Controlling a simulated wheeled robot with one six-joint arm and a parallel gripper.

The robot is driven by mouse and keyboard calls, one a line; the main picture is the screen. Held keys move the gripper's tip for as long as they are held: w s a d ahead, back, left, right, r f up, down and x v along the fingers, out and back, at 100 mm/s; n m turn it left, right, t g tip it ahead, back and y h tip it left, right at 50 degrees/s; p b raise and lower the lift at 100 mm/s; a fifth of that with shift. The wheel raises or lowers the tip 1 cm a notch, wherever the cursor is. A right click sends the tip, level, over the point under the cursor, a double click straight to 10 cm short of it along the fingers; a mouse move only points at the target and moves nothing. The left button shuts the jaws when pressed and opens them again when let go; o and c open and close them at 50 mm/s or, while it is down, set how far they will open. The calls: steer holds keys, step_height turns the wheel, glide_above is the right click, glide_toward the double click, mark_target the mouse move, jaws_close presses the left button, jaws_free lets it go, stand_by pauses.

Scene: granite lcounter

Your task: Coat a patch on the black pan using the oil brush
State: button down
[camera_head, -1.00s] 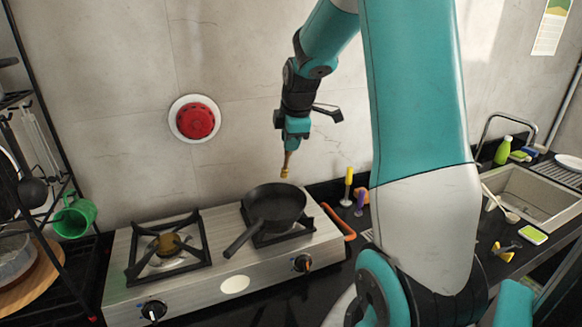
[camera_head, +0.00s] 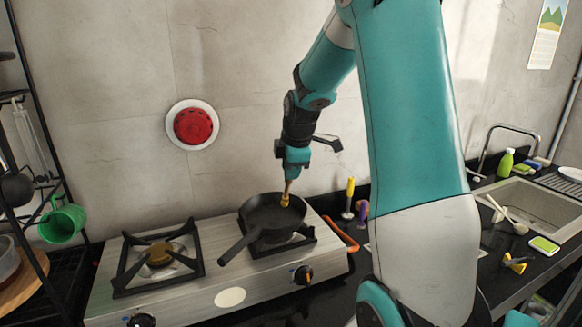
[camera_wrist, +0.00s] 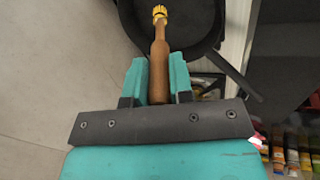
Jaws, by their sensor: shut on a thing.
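The black pan (camera_head: 262,217) sits on the right burner of the steel stove, its handle pointing to the lower left. My gripper (camera_head: 289,176) is above the pan's far right side and is shut on the brown wooden handle of the oil brush (camera_head: 285,199). The brush points down, its yellow head over or at the pan; contact is not clear. In the wrist view the brush (camera_wrist: 159,60) stands out between the teal fingers (camera_wrist: 158,82) with its yellow head over the dark pan (camera_wrist: 190,20), which is partly cut off.
The steel stove (camera_head: 190,285) has an empty left burner (camera_head: 158,258). A green mug (camera_head: 62,222) hangs on the left rack. The sink (camera_head: 535,212) is far right.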

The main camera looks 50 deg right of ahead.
step_height(320, 180, down, 4)
steer(key=shift+r+b, duration=0.2)
steer(key=shift+b, duration=0.8)
steer(key=w+a+p, duration=0.2)
steer(key=w, duration=0.2)
steer(key=shift+s+a+r+b, duration=0.1)
steer(key=shift+s+a+b, duration=0.15)
steer(key=shift+s, duration=0.65)
steer(key=shift+s+a+r+b, duration=0.15)
steer(key=shift+s+a+b, duration=0.1)
steer(key=shift+s, duration=0.6)
steer(key=shift+s+a+r+b, duration=0.15)
steer(key=shift+s+a, duration=0.1)
steer(key=shift+s, duration=0.65)
steer(key=shift+f+b, duration=0.35)
steer(key=shift+f, duration=0.2)
